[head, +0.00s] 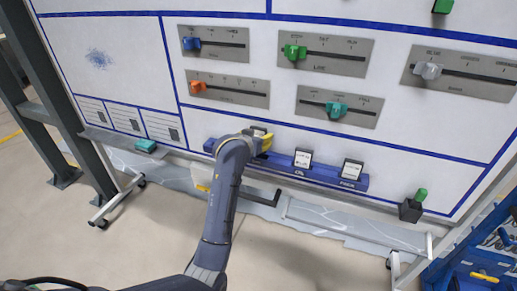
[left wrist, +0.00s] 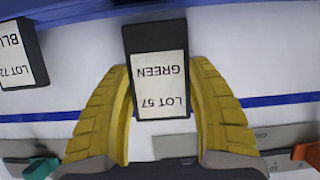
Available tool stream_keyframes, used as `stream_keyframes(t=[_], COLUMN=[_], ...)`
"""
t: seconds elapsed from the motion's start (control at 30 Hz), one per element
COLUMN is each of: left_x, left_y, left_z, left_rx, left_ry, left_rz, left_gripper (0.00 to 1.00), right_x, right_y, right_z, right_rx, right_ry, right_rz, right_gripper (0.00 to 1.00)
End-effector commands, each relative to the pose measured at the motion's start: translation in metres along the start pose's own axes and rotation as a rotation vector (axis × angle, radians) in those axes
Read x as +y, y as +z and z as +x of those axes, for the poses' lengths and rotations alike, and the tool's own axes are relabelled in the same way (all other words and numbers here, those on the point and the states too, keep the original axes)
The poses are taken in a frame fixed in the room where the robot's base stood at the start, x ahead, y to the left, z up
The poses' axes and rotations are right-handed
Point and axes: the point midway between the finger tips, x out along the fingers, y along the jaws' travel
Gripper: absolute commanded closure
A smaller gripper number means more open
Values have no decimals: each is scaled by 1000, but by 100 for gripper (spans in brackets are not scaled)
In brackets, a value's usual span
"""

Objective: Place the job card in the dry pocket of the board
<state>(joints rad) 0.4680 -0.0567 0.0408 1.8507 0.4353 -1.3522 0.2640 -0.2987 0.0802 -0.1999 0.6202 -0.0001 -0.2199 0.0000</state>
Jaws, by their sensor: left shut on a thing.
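My left gripper (head: 264,142) is at the blue rail (head: 330,178) along the bottom of the whiteboard. In the left wrist view its yellow fingers (left wrist: 162,110) are closed on the sides of a dark card with a white label (left wrist: 160,85) reading "LOT 57 GREEN", upside down in that view. I cannot tell whether this card is still seated in the rail. Two other cards stand in the rail to the right, a middle one (head: 303,158) and a right one (head: 351,169). I cannot make out a pocket marked dry. My right gripper is out of view.
Slider panels with coloured knobs, such as the orange one (head: 198,87), sit above the rail. A teal eraser-like block (head: 146,146) is on the lower-left ledge. A green marker stands in a black holder (head: 411,209) at right. Three small printed boxes (head: 127,119) are at lower left.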

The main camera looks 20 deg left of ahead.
Motion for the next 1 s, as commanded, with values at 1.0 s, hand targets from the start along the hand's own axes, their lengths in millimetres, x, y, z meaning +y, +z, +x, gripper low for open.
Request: stream_keyframes(t=[1.0], left_x=[0], left_y=[47], left_z=[20], left_rx=[0], left_ry=[0], left_rz=[1], left_gripper=[74], right_x=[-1], right_y=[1], right_z=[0], right_rx=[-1], right_ry=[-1], right_rz=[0], right_gripper=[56])
